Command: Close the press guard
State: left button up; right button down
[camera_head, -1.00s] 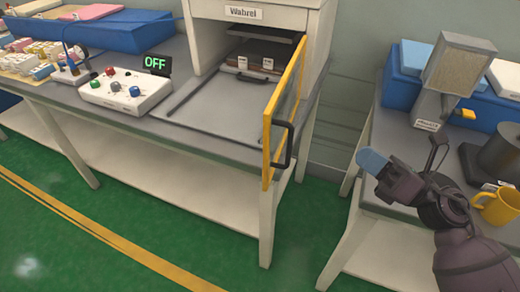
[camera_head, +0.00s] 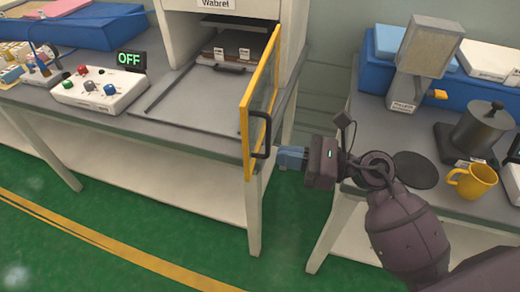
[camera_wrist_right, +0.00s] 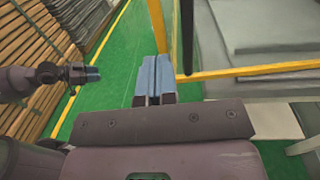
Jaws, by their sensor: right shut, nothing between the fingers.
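The press guard (camera_head: 247,130) is a clear panel in a yellow frame, swung open at the right front of the white press (camera_head: 215,28). It carries a black handle (camera_head: 263,137). My right gripper (camera_head: 281,158) has its blue fingers together and empty, just right of the handle. In the right wrist view, the shut fingers (camera_wrist_right: 152,78) are near the yellow guard frame (camera_wrist_right: 245,73) and the black handle (camera_wrist_right: 187,35); I cannot tell whether they touch. My left gripper (camera_wrist_right: 88,73) shows small at the left of that view, its jaw state unclear.
A control box (camera_head: 98,91) with coloured knobs and an OFF sign (camera_head: 130,61) stands left of the press. The right table holds a yellow mug (camera_head: 473,181), a grey pot (camera_head: 482,128) and a dispenser (camera_head: 425,50). A floor gap separates the tables.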

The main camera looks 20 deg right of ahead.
aim_at(247, 150)
jog(key=x, duration=0.4)
jog(key=shift+x, duration=0.85)
